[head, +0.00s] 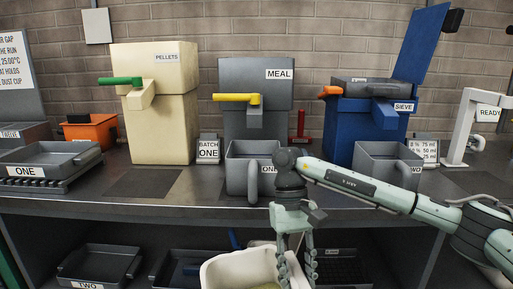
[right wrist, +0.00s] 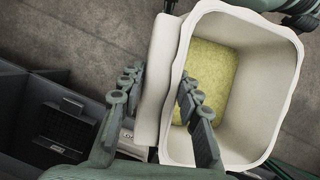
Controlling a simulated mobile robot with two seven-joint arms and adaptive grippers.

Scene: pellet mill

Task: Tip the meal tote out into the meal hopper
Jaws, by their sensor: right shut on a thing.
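The meal tote (head: 222,270) is a white, open-topped tub at the bottom of the head view, below the bench's front edge and cut off by the frame. In the right wrist view the tote (right wrist: 255,85) shows yellow-green meal lying in it. My right gripper (head: 297,264) points down and is shut on the tote's side; its fingers (right wrist: 160,88) straddle a pale wall or grip there. The meal hopper (head: 278,95) is a grey box labelled MEAL with a yellow handle (head: 236,98), standing at the back of the bench. My left gripper is not in view.
A grey jug (head: 240,178) stands before the hopper, and another jug (head: 385,165) before the blue sieve (head: 345,125). A cream pellets unit (head: 160,110) stands left. A grey tray (head: 45,157) lies far left. The lower shelf holds dark trays (head: 100,265).

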